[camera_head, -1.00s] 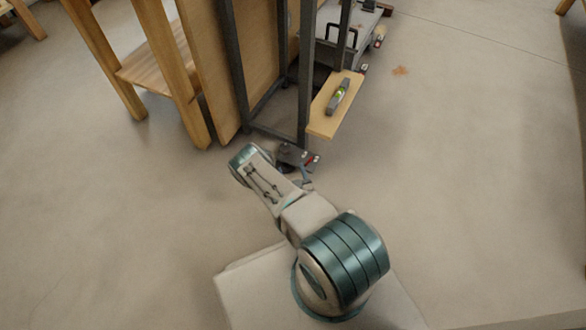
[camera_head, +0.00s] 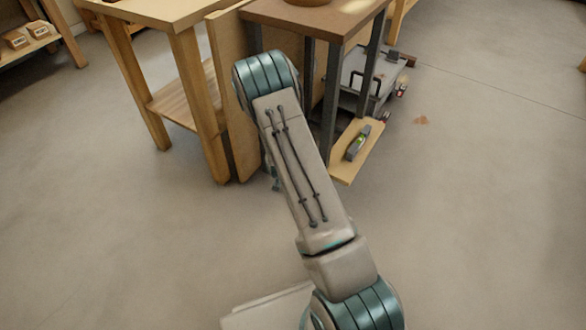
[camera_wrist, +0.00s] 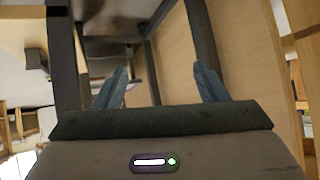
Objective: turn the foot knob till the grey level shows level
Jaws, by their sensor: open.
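The grey level (camera_head: 358,142) has a yellow-green vial and lies on a light wooden board (camera_head: 343,170) low beside the dark-legged bench (camera_head: 329,110). The bubble is too small to read. The foot knob is not visible in either view; my arm covers the near foot area in the head view. My gripper (camera_wrist: 160,85) shows in the wrist view with its two blue-grey fingers apart and nothing between them. It faces the dark frame bars and a wooden panel.
A wooden table (camera_head: 184,62) with a low shelf and an upright wooden panel (camera_head: 241,130) stand left of the bench. A grey cart-like unit (camera_head: 372,82) with a black handle is behind it. The floor at right is clear.

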